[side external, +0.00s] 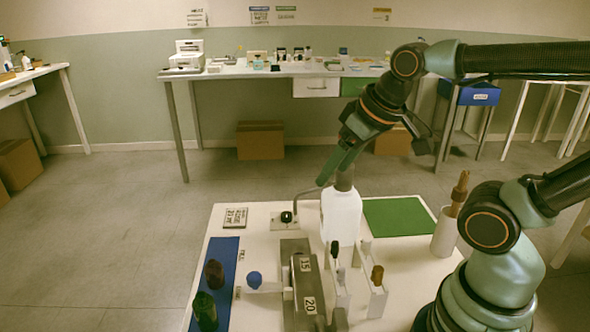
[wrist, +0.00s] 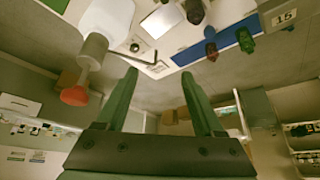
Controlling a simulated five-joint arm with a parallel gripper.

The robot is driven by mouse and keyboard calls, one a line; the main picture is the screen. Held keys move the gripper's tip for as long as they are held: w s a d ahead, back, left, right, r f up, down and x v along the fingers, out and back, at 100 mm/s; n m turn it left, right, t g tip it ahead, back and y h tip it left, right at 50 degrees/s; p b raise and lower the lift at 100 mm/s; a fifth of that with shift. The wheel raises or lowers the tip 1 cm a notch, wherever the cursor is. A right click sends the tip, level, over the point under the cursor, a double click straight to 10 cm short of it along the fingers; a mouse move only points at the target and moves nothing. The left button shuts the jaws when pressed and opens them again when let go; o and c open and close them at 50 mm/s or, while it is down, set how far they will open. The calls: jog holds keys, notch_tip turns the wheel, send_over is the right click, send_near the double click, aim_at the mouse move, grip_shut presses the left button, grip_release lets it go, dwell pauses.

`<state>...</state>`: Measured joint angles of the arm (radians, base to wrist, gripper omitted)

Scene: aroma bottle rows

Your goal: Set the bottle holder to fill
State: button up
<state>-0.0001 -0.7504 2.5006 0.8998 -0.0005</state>
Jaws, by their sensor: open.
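My gripper (side external: 328,172) is open, above the table beside the top of the white jug. In the wrist view its two green fingers (wrist: 156,78) stand apart with nothing between them. A grey block (side external: 296,248) carries labels 15 and 20. A blue knob (side external: 254,279) on a pale arm projects from its left side, towards a blue strip (side external: 228,262) with small lettering along its right edge. I cannot tell for sure which of these parts is the bottle holder.
A green mat (side external: 397,219) lies at the back right. A black knob (side external: 287,217) sits left of the jug.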

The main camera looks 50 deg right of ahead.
dwell(0.4)
jog(key=g, duration=0.6)
send_over(254, 275)
notch_tip(254, 275, down, 9)
notch_tip(254, 275, down, 13)
jog(key=shift+s+r, duration=0.1)
jog(key=shift+r, duration=0.1)
grip_shut()
dwell(1.1)
